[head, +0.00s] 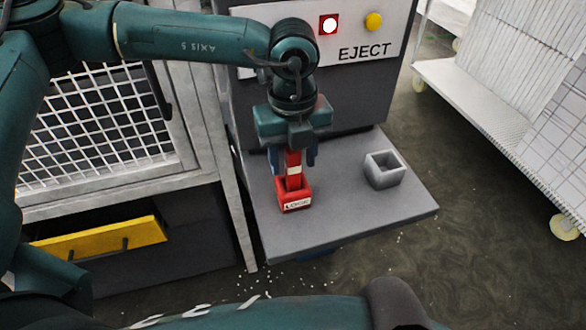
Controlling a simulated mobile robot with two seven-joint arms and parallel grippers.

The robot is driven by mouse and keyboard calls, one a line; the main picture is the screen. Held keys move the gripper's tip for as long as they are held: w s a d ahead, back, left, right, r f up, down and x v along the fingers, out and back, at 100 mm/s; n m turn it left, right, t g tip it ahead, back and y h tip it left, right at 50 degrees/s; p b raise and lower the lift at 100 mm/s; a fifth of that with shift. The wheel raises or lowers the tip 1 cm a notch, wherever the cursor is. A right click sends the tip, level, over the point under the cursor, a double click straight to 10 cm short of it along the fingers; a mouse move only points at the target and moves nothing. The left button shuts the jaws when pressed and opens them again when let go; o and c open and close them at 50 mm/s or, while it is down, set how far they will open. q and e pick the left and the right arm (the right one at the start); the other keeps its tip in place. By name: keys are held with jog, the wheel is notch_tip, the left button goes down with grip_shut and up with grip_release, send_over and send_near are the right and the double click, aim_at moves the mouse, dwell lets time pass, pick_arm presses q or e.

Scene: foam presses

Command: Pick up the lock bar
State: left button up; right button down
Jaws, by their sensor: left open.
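The lock bar (293,170) is red with a pale band and stands upright in a small red holder (295,200) with a white label on its front. The holder sits on the grey shelf of the press. My left gripper (292,161) points down from above, its fingers open on either side of the bar's upper part. The bar's top end is hidden by the gripper body. Whether a finger touches the bar, I cannot tell. My right gripper is not in view.
An empty grey square holder (384,170) stands to the right on the grey shelf (345,225). Above is a panel with a lit red button (329,25), a yellow button (373,21) and EJECT lettering. A mesh guard (100,120) is left; a white rack (500,110) is right.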

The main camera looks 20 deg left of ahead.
pick_arm(q)
jog(key=shift+f, duration=0.45)
grip_shut()
jog(key=shift+r, duration=0.1)
